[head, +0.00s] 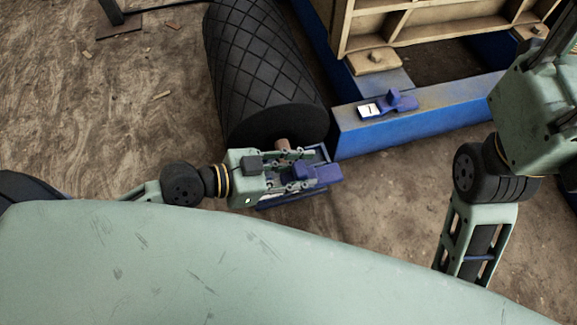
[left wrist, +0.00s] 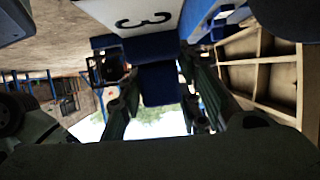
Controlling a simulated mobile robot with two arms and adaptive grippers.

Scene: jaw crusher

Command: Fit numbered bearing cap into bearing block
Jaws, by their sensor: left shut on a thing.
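A blue bearing cap (head: 318,173) is between the fingers of my left gripper (head: 300,172), which is shut on it. They are at the near end of the black roller, by its shaft (head: 283,147) and the blue bearing block (head: 290,200). My fingers hide much of the block, and I cannot tell whether the cap is seated. The left wrist view shows a blue part (left wrist: 158,84) between the fingers and a white plate (left wrist: 145,20) with a dark 3; I cannot tell which part bears it. My right gripper (head: 558,40) is at the upper right, fingertips unclear.
A second blue cap (head: 400,101) with a white plate marked 1 lies on the blue frame (head: 420,130). The black ribbed roller (head: 255,65) lies left of the frame. A wooden-coloured ribbed panel (head: 420,25) stands behind. The dirt floor at left is mostly clear.

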